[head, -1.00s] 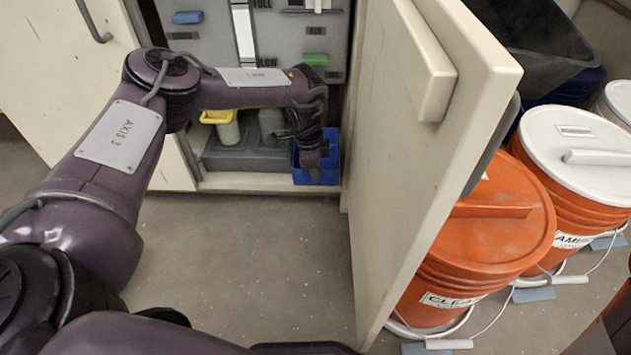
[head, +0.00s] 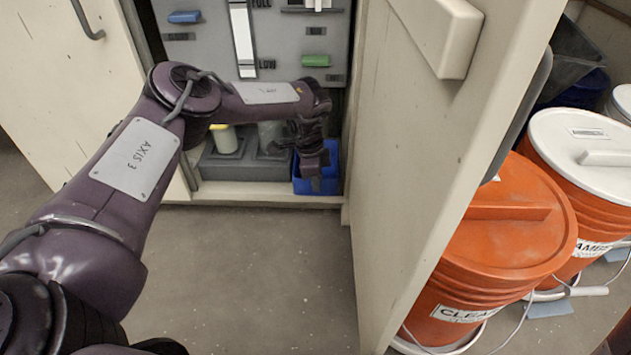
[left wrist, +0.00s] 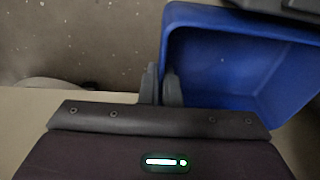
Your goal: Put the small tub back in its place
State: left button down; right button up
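The small tub (head: 331,175) is blue and open-topped. It is at the right end of the open cabinet's floor, beside a grey base; I cannot tell whether it rests fully on the floor. My left gripper (head: 311,170) reaches down over the tub's left side and hides part of it. In the left wrist view, the tub (left wrist: 235,75) is at upper right, and the fingers (left wrist: 160,87) are close together with the tub's wall between them. My right gripper is out of view.
The cabinet door (head: 430,150) stands open on the right, close to the tub. A grey base (head: 245,168) with pale containers is left of the tub. An orange bucket (head: 505,235) and a white-lidded bucket (head: 590,150) stand beyond the door. The floor in front is clear.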

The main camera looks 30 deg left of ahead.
pick_arm(q)
jog(key=c, duration=1.6)
grip_release()
jog(key=shift+c, duration=0.2)
jog(key=r+p, duration=0.2)
jog(key=r, duration=0.1)
jog(key=r+p, duration=0.3)
jog(key=a+r+p, duration=0.1)
jog(key=r+p, duration=0.1)
jog(key=r, duration=0.2)
jog(key=shift+s+r+p, duration=0.1)
jog(key=shift+s+p, duration=0.15)
jog(key=shift+p, duration=0.15)
jog(key=shift+a+r+p, duration=0.15)
jog(key=shift+r+p, duration=0.4)
jog(key=shift+r, duration=0.35)
